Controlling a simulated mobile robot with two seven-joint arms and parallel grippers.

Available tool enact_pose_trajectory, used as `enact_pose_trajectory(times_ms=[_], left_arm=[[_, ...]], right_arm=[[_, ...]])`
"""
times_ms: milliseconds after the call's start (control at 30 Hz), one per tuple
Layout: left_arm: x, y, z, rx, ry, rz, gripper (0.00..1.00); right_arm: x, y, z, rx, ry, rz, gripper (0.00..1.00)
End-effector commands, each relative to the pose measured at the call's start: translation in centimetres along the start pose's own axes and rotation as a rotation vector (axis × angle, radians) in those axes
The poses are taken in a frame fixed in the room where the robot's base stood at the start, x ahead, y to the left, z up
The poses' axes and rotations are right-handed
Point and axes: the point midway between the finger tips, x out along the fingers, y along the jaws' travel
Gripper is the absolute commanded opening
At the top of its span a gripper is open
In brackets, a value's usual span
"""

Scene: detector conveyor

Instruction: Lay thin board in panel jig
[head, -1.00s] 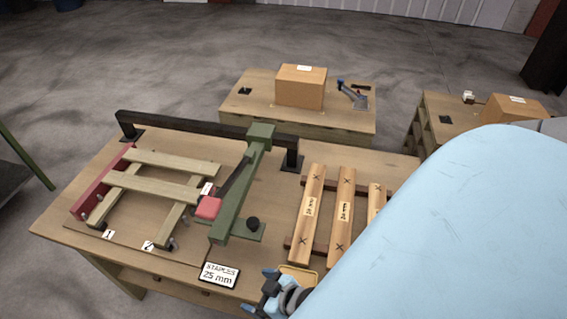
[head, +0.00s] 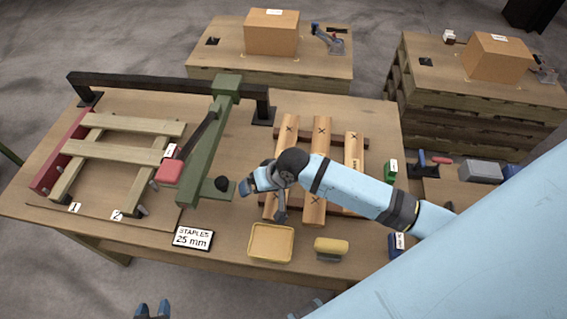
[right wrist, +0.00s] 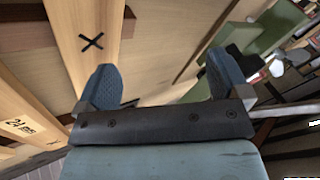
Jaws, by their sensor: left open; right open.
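The panel jig (head: 47,178) lies at the left of the table, with a red fence, rails marked 1 and 2, and two pale slats across them. Three boards with X marks lie side by side on dark bearers: a left board (head: 287,130), a middle board (head: 321,150) and a right board (head: 354,180). A label reading 24 mm shows on one board in the right wrist view (right wrist: 22,128); which is thinnest I cannot tell. My right gripper (head: 262,202) is open and empty above the left board's near part; its fingers also show in the right wrist view (right wrist: 162,76). My left gripper (head: 152,309) is open at the bottom edge, short of the table.
A STAPLES 25 mm sign (head: 193,238), a yellow tray (head: 271,243) and a yellow-topped block (head: 331,247) sit along the front edge. Boxes stand on tables behind.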

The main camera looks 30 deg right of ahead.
Motion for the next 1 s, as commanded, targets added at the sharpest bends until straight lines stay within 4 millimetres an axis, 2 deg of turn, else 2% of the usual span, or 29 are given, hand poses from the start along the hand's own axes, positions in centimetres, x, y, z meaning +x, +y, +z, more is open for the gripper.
enact_pose_trajectory(times_ms=[33, 167, 300, 500, 667, 1000], left_arm=[[0.2, 0.0, 0.4, 0.000, -0.001, 0.002, 0.43], [0.6, 0.2, 0.9, 0.000, -0.001, 0.005, 0.43], [0.9, 0.3, 1.1, 0.000, 0.002, 0.008, 0.43], [1.2, 0.3, 1.2, 0.002, 0.007, 0.009, 0.43], [1.2, 0.2, 1.2, 0.002, 0.007, 0.009, 0.43], [1.1, 0.2, 1.0, 0.003, 0.006, 0.008, 0.43]], right_arm=[[-0.2, 0.6, -1.9, 0.033, -0.030, 0.040, 0.94], [-1.6, 2.2, -5.5, 0.166, -0.125, 0.172, 0.94], [-4.2, 4.3, -9.0, 0.310, -0.181, 0.328, 0.94], [-7.3, 6.3, -12.1, 0.454, -0.203, 0.482, 0.94], [-7.6, 7.2, -12.5, 0.496, -0.209, 0.523, 0.94], [-2.3, 9.8, -10.6, 0.496, -0.209, 0.524, 0.94]])
